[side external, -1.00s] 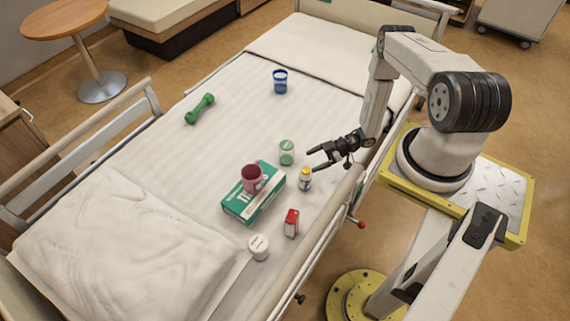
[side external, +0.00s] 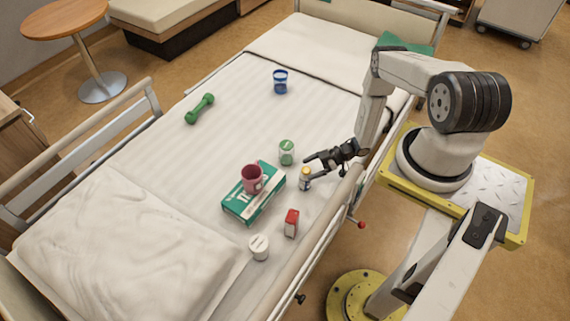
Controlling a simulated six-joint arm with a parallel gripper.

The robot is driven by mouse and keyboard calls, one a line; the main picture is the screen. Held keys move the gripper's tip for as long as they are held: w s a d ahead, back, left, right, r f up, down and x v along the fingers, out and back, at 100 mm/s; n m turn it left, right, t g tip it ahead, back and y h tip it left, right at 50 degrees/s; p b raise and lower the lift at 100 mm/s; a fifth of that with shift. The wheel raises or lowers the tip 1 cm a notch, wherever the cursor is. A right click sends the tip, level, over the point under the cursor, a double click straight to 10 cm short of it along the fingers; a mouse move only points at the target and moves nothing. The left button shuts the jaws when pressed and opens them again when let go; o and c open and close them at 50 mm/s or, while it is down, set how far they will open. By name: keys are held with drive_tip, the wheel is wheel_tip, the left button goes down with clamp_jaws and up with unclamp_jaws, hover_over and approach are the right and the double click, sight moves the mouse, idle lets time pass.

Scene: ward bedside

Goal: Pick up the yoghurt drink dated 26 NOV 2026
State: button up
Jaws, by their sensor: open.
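A small white bottle with a yellow-orange cap (side external: 305,183) stands upright on the bed near its right edge; it looks like a yoghurt drink. Any date on it is too small to read. My gripper (side external: 311,167) is open, its fingers pointing left just above and beside the bottle's cap. One finger partly overlaps the cap in this view; I cannot tell whether they touch. No object shows held between the fingers.
Near the bottle are a green-and-white jar (side external: 287,154), a tissue box (side external: 241,207) with a pink mug (side external: 252,177) on it, a red carton (side external: 291,222) and a white tub (side external: 259,248). A blue cup (side external: 280,84) and green dumbbell (side external: 200,109) lie farther off. The bed rail (side external: 330,215) is close.

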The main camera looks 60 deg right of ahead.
drive_tip(key=shift+x, duration=1.95)
clamp_jaws()
